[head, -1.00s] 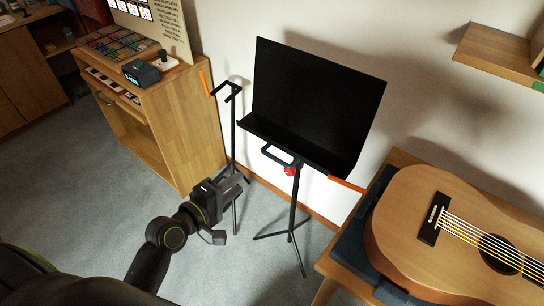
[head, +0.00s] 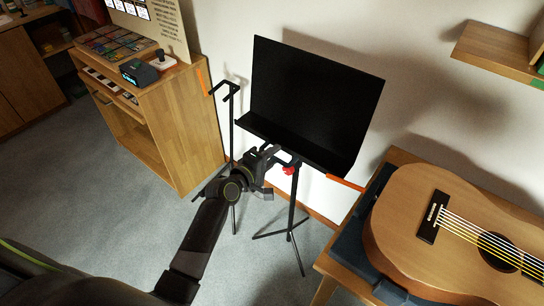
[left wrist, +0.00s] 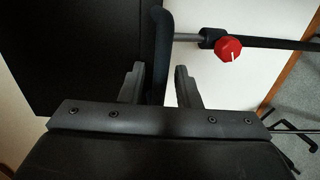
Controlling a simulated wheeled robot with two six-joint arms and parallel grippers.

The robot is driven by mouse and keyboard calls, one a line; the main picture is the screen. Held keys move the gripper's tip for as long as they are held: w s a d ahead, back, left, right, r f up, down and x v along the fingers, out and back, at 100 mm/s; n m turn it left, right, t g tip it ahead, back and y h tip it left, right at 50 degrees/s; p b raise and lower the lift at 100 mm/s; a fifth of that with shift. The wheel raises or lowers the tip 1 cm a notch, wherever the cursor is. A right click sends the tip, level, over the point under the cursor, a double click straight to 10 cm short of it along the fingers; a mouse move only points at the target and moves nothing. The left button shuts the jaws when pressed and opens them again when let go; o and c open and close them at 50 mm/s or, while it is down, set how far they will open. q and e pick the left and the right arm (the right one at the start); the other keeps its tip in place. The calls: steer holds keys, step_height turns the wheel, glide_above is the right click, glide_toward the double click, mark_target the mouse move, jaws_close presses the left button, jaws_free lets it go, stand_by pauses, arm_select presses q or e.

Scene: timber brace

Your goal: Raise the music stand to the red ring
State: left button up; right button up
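The music stand has a black desk (head: 315,95), a thin black pole (head: 292,205) and tripod feet on the carpet. A red knob (head: 288,170) sits on the pole below the desk; it also shows in the left wrist view (left wrist: 228,48). I cannot make out a red ring. My left gripper (head: 268,160) is at the handle under the desk. In the left wrist view, its open fingers (left wrist: 160,80) lie either side of the dark blue handle bar (left wrist: 159,40), with gaps showing. My right gripper is out of view.
A second thin black stand (head: 232,125) is just left of the music stand. A wooden cabinet (head: 175,125) stands at the left. A guitar (head: 405,215) lies on a table at the right. A wall shelf (head: 490,55) is at top right. Grey carpet is open at the left.

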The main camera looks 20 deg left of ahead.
arm_select(q)
jaws_close()
stand_by(0.4)
step_height(320, 180, up, 11)
steer(key=p, duration=1)
steer(key=shift+w+f+p, duration=0.15)
steer(key=shift+p, duration=0.25)
steer(key=shift+c, duration=0.3)
jaws_free()
steer(key=shift+f, duration=0.1)
steer(key=shift+o, duration=0.3)
steer(key=shift+f, duration=0.15)
